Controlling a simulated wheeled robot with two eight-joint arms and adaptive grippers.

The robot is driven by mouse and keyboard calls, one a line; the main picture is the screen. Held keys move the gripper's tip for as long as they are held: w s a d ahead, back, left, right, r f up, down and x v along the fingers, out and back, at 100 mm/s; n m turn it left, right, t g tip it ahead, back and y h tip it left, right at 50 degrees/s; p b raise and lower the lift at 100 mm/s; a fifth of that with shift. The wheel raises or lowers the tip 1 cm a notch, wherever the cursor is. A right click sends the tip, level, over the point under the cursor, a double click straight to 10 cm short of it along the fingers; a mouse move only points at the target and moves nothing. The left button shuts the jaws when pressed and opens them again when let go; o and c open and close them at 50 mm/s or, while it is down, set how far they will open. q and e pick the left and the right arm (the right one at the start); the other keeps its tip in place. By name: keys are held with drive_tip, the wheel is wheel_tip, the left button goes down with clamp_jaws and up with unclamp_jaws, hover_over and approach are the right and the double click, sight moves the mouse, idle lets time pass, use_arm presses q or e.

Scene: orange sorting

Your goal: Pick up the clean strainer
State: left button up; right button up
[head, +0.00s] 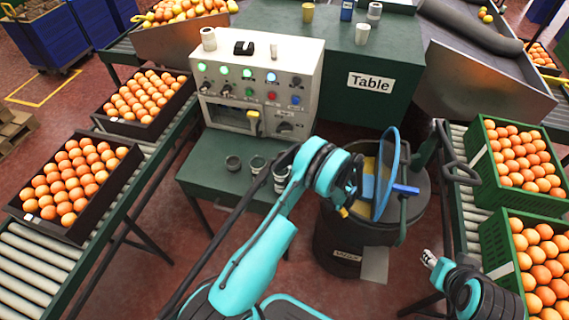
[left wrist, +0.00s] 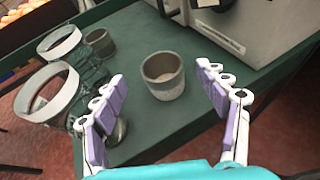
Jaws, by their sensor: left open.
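In the left wrist view my left gripper (left wrist: 161,78) is open and empty, its two fingers apart over the green bench (left wrist: 262,85). A grey cup (left wrist: 164,88) shows between the fingertips; nothing is gripped. To the left are two see-through vessels with white rims, a far one (left wrist: 60,42) and a near one (left wrist: 46,92). They could be strainers; I cannot tell which is the clean one. The left finger covers part of the near one. A small dark cup (left wrist: 100,42) stands beside them. In the head view my right gripper (head: 430,259) is low at the right, its opening unclear.
A control box (head: 258,80) stands at the back of the bench. A dark bin (head: 345,235) with a blue ring (head: 386,175) is to the right. The labelled table (head: 335,62) is behind.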

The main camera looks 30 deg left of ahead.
sight(280, 155)
use_arm(q)
drive_tip(key=b+x, duration=0.2)
drive_tip(key=x, duration=0.3)
drive_tip(key=shift+w+f, duration=0.1)
drive_tip(key=shift+f, duration=0.1)
drive_tip(key=shift+r, duration=0.1)
drive_tip(key=c, duration=1.3)
drive_tip(key=shift+o, duration=0.2)
drive_tip(key=shift+r, duration=0.1)
